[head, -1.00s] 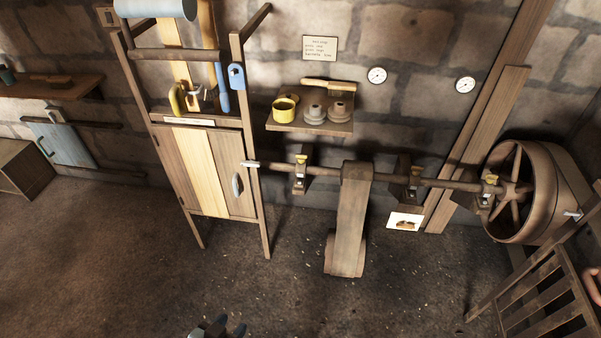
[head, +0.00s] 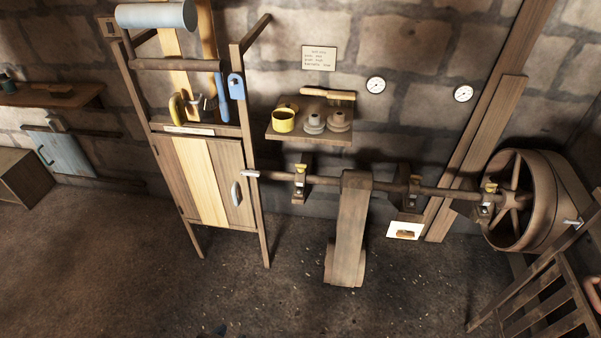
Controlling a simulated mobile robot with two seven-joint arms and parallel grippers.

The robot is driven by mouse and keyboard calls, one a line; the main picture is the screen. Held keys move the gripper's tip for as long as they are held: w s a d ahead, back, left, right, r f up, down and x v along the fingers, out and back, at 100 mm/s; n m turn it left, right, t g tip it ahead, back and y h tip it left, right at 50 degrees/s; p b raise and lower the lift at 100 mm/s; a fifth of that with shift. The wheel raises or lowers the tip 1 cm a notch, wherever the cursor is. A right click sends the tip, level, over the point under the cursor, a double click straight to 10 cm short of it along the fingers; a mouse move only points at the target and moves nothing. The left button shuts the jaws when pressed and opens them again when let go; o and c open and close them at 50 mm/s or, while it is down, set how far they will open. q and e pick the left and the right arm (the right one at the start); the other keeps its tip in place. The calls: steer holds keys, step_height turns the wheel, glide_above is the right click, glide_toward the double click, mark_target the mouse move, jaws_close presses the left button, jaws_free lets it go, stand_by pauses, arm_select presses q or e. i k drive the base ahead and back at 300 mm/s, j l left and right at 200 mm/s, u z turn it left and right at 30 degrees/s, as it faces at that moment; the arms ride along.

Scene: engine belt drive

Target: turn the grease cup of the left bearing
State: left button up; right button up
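The left bearing (head: 299,188) sits on the wall bracket under the long horizontal shaft (head: 325,181). Its small yellow grease cup (head: 301,168) stands on top of it. A middle bearing (head: 410,196) and a right bearing (head: 484,208) carry the same shaft, and the right one has a yellow cup (head: 490,187) on top. Only a dark and blue sliver of what looks like my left gripper (head: 219,330) shows at the bottom edge, far below and apart from the left bearing; its fingers cannot be made out. My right gripper is not seen.
A wooden cabinet frame (head: 251,150) stands just left of the shaft's end. A belt (head: 350,230) runs down from the shaft. A large wheel (head: 530,200) and slatted wood are right. The floor in front is open.

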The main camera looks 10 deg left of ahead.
mark_target(300, 167)
steer(key=i+l+u, duration=0.25)
steer(key=i+l, duration=1.3)
steer(key=i, duration=0.1)
